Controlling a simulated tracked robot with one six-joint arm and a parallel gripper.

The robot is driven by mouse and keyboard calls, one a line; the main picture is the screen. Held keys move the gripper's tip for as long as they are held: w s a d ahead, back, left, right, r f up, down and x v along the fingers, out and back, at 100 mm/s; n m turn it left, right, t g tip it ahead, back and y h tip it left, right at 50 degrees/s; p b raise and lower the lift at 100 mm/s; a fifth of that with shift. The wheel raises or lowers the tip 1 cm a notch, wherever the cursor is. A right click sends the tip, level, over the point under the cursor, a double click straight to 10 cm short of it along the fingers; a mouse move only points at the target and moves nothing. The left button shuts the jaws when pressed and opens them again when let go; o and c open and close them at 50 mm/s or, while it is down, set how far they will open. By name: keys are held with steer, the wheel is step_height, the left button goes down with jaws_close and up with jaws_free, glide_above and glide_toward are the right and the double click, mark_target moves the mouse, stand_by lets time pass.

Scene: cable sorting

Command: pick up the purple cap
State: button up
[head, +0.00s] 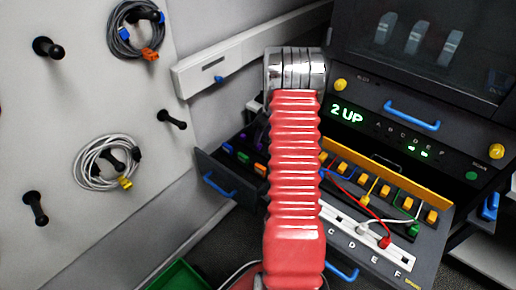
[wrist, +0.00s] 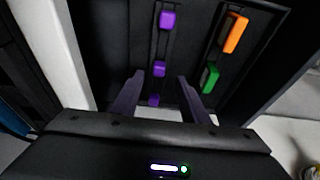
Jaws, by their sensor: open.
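Several purple caps lie in a row in a dark drawer tray in the wrist view: one far (wrist: 168,19), one in the middle (wrist: 158,69) and one near (wrist: 154,100). My gripper (wrist: 160,77) is open, its dark fingers to either side of the middle and near caps in the picture. I cannot tell how high it is above them, and it holds nothing. In the head view, my arm hides the gripper. A purple cap shows faintly in the open drawer (head: 212,165) to the left of my arm.
An orange cap (wrist: 235,33) and a green cap (wrist: 210,79) lie in the compartment to the right. In the head view, a panel with plugged cables (head: 372,222) stands to the right of my arm. Coiled cables (head: 103,163) hang on pegs at the left.

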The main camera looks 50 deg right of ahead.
mark_target(260, 145)
steer(key=shift+x, duration=2.65)
steer(key=shift+d, duration=0.1)
steer(key=shift+c, duration=0.2)
jaws_close()
